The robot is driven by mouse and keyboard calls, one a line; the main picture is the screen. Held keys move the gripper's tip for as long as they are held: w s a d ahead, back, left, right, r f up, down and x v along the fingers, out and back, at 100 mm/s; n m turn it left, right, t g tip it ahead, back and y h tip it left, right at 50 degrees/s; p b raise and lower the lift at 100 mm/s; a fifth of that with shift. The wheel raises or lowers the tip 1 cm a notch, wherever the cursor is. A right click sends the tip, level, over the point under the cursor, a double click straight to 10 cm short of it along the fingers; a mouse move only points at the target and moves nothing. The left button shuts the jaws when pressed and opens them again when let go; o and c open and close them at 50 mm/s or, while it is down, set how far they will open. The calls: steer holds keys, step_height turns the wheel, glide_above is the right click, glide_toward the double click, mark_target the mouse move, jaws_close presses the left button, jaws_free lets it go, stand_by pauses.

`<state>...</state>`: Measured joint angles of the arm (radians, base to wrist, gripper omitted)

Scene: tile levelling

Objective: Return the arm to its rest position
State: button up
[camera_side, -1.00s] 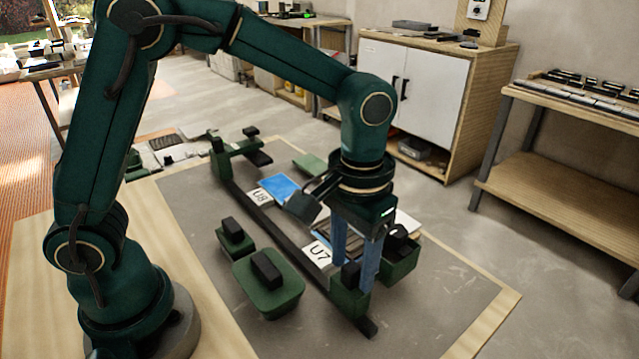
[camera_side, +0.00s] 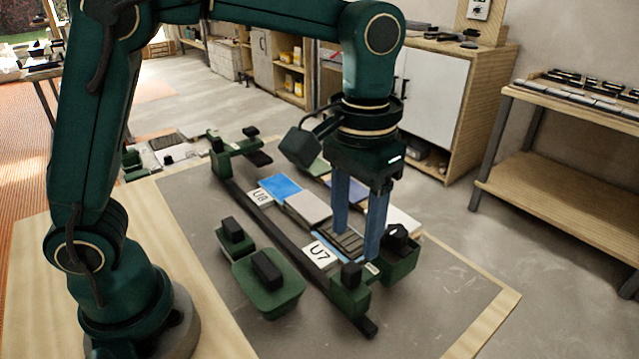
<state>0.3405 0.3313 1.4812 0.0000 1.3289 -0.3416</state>
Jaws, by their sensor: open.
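My gripper (camera_side: 357,247) points straight down with its two blue fingers apart and nothing between them. It hangs over the right end of the work board (camera_side: 215,290), close to the U7 label (camera_side: 320,254) and a dark ribbed tile area (camera_side: 346,241). A green block with a black knob (camera_side: 350,290) stands on the dark rail just in front of the fingers. My arm is bent, with its forearm raised and roughly level. Whether the fingertips touch anything is hard to tell.
A blue tile (camera_side: 281,187) and a grey tile (camera_side: 308,207) lie by the U8 label (camera_side: 261,197). Green tools with black handles (camera_side: 268,282) stand at the front. A wooden shelf (camera_side: 560,160) stands at right.

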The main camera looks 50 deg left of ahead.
steer(key=s+a+r+n+t, duration=0.1)
steer(key=s+a+r+t, duration=0.2)
steer(key=s+a+r, duration=0.3)
steer(key=s+a+f+t, duration=0.2)
steer(key=s+a+f, duration=0.1)
steer(key=s+f, duration=0.1)
steer(key=shift+s+a+f+m+t, duration=0.15)
steer(key=shift+a+f+m+t, duration=0.15)
steer(key=shift+f+m, duration=0.15)
stand_by(0.6)
